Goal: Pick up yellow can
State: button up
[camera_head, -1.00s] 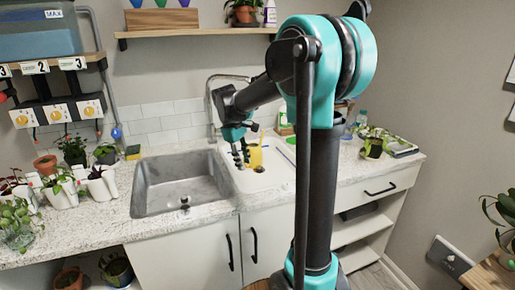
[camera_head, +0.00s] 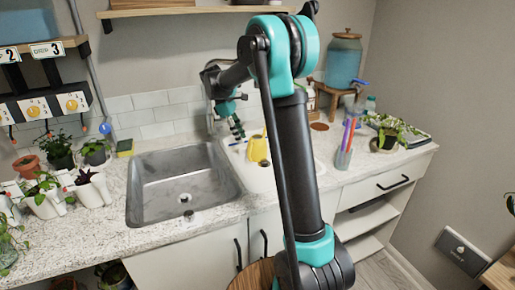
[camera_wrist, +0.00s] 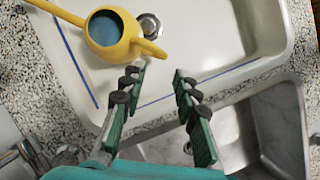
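The yellow can (camera_head: 258,149) is a small watering can standing in the white basin, just right of the metal sink and partly hidden by my arm. In the wrist view the yellow can (camera_wrist: 112,35) is at the upper left, open top facing the camera, with bluish inside. Its spout points to the upper left and another part reaches right, close to the left fingertip. My gripper (camera_head: 238,130) hangs above and left of the can. In the wrist view my gripper (camera_wrist: 159,72) has its green fingers apart, with nothing between them.
The metal sink (camera_head: 150,205) lies left of the white basin (camera_wrist: 225,25), with a faucet (camera_head: 209,110) behind. A blue jar (camera_head: 343,60) is on a stool at the back right.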

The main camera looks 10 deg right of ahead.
aim_at(250, 152)
jog(key=x, duration=0.9)
jog(key=shift+s+d+f, duration=0.1)
jog(key=shift+d+f, duration=0.05)
jog(key=shift+f, duration=0.25)
grip_shut()
